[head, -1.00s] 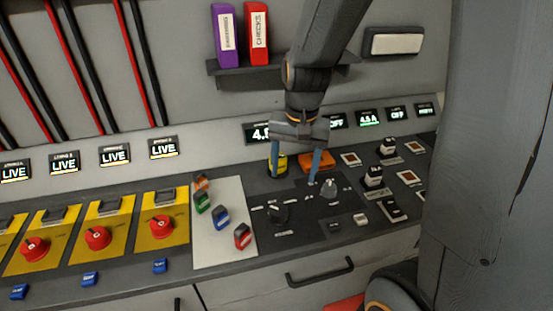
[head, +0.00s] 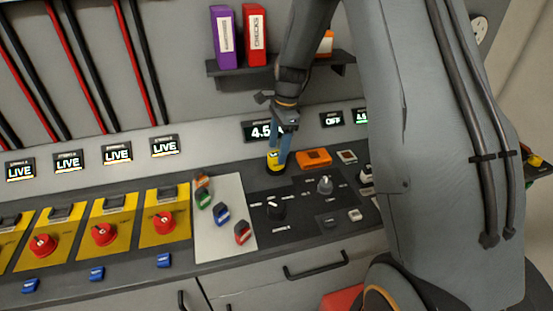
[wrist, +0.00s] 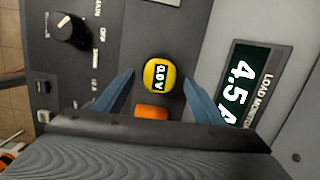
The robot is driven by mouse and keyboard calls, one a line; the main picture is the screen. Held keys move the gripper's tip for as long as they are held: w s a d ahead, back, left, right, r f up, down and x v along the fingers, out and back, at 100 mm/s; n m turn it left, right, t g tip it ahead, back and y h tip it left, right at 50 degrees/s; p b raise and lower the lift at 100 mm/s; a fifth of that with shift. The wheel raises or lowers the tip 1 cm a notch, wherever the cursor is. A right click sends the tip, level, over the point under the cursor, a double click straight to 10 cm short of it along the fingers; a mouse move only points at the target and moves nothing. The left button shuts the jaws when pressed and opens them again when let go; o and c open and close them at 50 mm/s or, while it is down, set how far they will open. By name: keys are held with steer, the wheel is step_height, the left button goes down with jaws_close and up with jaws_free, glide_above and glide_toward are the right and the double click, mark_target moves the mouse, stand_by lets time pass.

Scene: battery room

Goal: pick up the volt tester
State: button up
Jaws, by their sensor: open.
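The volt tester (head: 274,165) is yellow and dark and stands at the back of the dark console, below the 4.5 A display. In the wrist view its yellow top (wrist: 159,64) with a 0.0V readout faces the camera, between my two blue fingers. My gripper (head: 280,151) is open and points down at the tester, one finger to each side. In the wrist view there are gaps between the fingers and the tester. The head view does not show clearly how far down the fingers reach, and one finger partly covers the tester.
An orange block (head: 314,158) lies just right of the tester. A black knob (head: 275,210) and a grey knob (head: 324,185) stand in front. A pale panel (head: 238,187) with coloured clips is at left. The load monitor display (wrist: 244,80) is close beside one finger.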

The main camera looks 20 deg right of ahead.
mark_target(276, 155)
steer(key=shift+a+f+p, duration=0.15)
steer(key=shift+f+p, duration=0.15)
steer(key=shift+f, duration=0.55)
steer(key=shift+a+f+p, duration=0.15)
steer(key=shift+f+p, duration=0.1)
steer(key=shift+f, duration=0.55)
steer(key=c, duration=1.3)
steer(key=shift+o, duration=0.2)
steer(key=shift+s+r, duration=0.1)
steer(key=shift+r, duration=0.05)
steer(key=shift+r+b, duration=0.15)
steer(key=shift+b, duration=0.35)
steer(key=r+b, duration=0.1)
steer(key=r, duration=0.2)
steer(key=r+b, duration=0.2)
steer(key=r, duration=0.1)
steer(key=shift+s+r, duration=0.2)
steer(key=shift+r, duration=0.1)
steer(key=s+b, duration=0.4)
steer(key=s, duration=1.5)
steer(key=shift+s, duration=0.3)
steer(key=o, duration=0.4)
steer(key=shift+c, duration=1)
